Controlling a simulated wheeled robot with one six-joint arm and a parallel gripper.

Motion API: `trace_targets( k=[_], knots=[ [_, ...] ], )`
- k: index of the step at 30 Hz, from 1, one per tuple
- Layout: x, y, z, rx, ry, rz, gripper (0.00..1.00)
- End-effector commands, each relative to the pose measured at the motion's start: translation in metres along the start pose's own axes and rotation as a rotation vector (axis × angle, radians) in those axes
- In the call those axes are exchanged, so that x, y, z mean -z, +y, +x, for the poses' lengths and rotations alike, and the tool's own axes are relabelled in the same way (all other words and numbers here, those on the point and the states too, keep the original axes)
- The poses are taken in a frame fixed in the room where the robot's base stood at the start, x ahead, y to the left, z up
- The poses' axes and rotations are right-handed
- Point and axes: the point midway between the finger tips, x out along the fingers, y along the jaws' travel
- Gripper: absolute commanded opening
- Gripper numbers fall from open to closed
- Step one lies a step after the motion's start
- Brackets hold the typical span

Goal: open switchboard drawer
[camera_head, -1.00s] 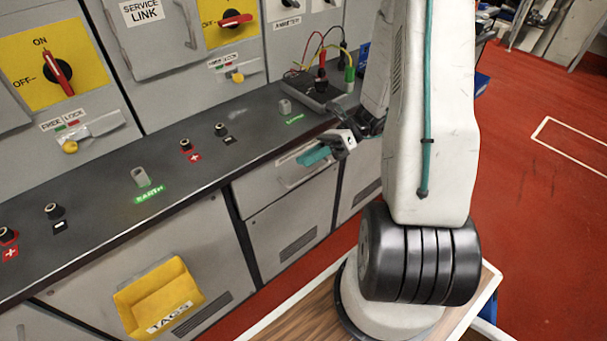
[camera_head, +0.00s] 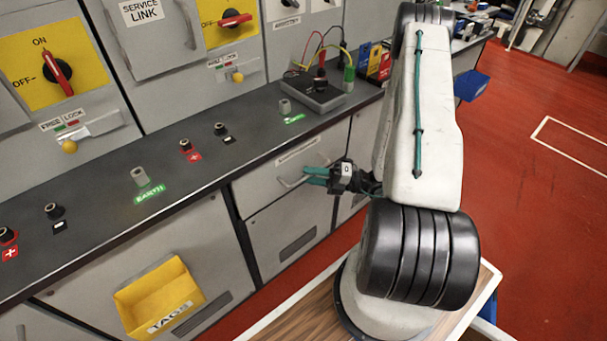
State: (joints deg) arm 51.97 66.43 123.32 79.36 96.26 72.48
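The switchboard drawer (camera_head: 262,196) is a grey front under the dark counter, with a pale label strip along its top and a metal bar handle (camera_head: 288,184). Its front looks flush with the panels beside it, so it appears closed. My gripper (camera_head: 308,176), with teal fingers, is level with the handle at its right end, pointing left. The two fingers show a small gap between them and look open. They overlap the handle in the picture; I cannot tell whether they touch it.
The dark counter (camera_head: 95,200) runs above the drawer with terminals and a meter box (camera_head: 318,94) with leads. A yellow tag bin (camera_head: 160,297) hangs on the panel to the left. Red floor (camera_head: 530,220) is open at the right.

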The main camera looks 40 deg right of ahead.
Motion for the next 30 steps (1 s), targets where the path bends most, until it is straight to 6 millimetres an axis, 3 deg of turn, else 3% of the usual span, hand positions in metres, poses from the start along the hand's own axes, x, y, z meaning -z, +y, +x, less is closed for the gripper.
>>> trace_targets(
  k=[6, 15, 19, 26, 30],
  knots=[
    [0.0, 0.0, 0.023, 0.001, 0.002, -0.002, 0.33],
    [0.0, 0.0, 0.026, 0.001, 0.001, -0.003, 0.33],
    [0.0, 0.0, 0.026, 0.001, 0.001, -0.003, 0.0],
    [0.0, 0.0, 0.024, 0.001, -0.001, -0.003, 0.0],
    [0.002, 0.002, 0.013, 0.003, -0.014, -0.004, 0.0]
  ],
)
